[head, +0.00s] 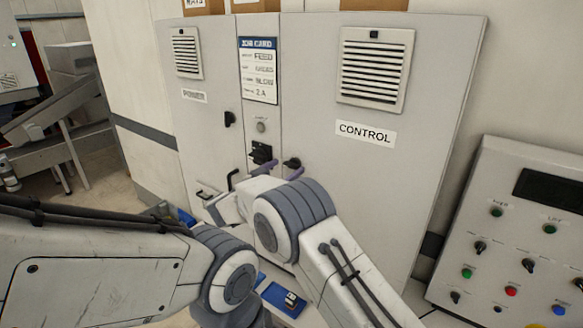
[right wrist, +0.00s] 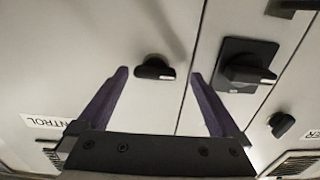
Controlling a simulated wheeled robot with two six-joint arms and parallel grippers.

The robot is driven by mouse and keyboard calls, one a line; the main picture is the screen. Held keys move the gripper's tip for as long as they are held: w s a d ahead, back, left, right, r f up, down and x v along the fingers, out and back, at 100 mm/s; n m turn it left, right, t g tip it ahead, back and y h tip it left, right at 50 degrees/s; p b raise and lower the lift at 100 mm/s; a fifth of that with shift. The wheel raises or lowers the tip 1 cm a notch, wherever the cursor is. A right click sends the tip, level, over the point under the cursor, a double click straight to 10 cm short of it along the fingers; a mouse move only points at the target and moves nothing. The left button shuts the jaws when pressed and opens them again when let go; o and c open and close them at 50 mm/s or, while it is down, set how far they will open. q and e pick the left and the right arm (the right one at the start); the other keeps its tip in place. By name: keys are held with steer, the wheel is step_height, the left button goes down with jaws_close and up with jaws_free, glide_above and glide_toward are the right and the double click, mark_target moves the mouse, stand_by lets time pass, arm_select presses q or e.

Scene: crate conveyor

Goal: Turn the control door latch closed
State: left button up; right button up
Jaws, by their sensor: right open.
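The control door (head: 420,100) is the wide grey right-hand cabinet door, labelled CONTROL, and sits flush with the cabinet front. Its black latch (head: 291,163) is on the door's left edge, partly behind my right gripper. In the right wrist view, which shows the cabinet upside down, the latch handle (right wrist: 154,69) lies roughly sideways, toward the door seam. My right gripper (head: 276,168) is open and empty. Its purple fingers (right wrist: 160,73) stand on either side of the latch in the picture; I cannot tell whether they touch it. My left gripper is not in view.
A black rotary switch (right wrist: 245,68) on the centre panel is close beside one finger. The power door (head: 205,140) has its own black latch (head: 229,119). A button console (head: 510,230) stands at the right. A blue tray (head: 283,299) is below my arms.

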steer(key=shift+d, duration=0.4)
steer(key=c, duration=1.4)
steer(key=shift+f+m+b, duration=0.15)
steer(key=shift+m+b, duration=0.15)
steer(key=shift+b, duration=0.35)
steer(key=m+b, duration=1.2)
steer(key=b, duration=0.4)
steer(key=shift+f+m, duration=0.1)
steer(key=shift+m, duration=0.3)
steer(key=shift+m+b, duration=1.85)
steer(key=shift+m, duration=0.35)
steer(key=shift+r, duration=0.2)
